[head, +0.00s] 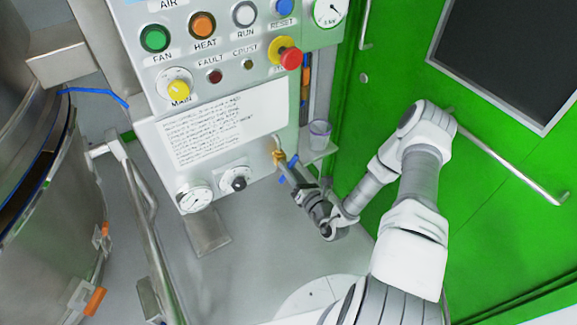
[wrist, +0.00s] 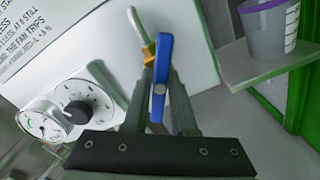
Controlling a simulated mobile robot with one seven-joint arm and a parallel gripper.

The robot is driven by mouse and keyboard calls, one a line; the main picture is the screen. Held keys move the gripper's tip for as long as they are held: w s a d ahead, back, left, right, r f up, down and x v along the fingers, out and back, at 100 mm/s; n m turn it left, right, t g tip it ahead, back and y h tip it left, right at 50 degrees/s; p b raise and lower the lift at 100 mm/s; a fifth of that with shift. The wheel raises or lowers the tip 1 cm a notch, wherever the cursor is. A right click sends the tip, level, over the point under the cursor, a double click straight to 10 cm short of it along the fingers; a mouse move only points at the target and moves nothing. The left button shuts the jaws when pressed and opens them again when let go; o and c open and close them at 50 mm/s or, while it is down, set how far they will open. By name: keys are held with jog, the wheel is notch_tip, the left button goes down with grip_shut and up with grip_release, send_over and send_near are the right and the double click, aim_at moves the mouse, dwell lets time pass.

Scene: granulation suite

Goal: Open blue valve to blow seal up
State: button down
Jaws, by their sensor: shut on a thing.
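The blue valve handle (wrist: 161,75) stands upright in the middle of the wrist view, in front of a brass valve body (wrist: 149,53) on a bent pale pipe. My gripper (wrist: 160,95) has one finger on each side of the handle and is shut on it. In the head view my gripper (head: 286,171) reaches the brass valve (head: 279,157) at the panel's lower right edge. Only small blue parts of the handle (head: 293,160) show there; the fingers hide the rest.
A pressure gauge (head: 195,198) and a black regulator knob (head: 238,183) sit left of the valve. A cup (head: 319,134) stands on a small shelf to the right. Green doors with a long handle (head: 515,172) are behind my arm. A steel vessel (head: 35,210) stands at left.

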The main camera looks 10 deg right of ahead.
jog(key=n+p, duration=0.2)
jog(key=n, duration=0.4)
jog(key=shift+n, duration=0.3)
dwell(0.4)
jog(key=c, duration=0.7)
grip_release()
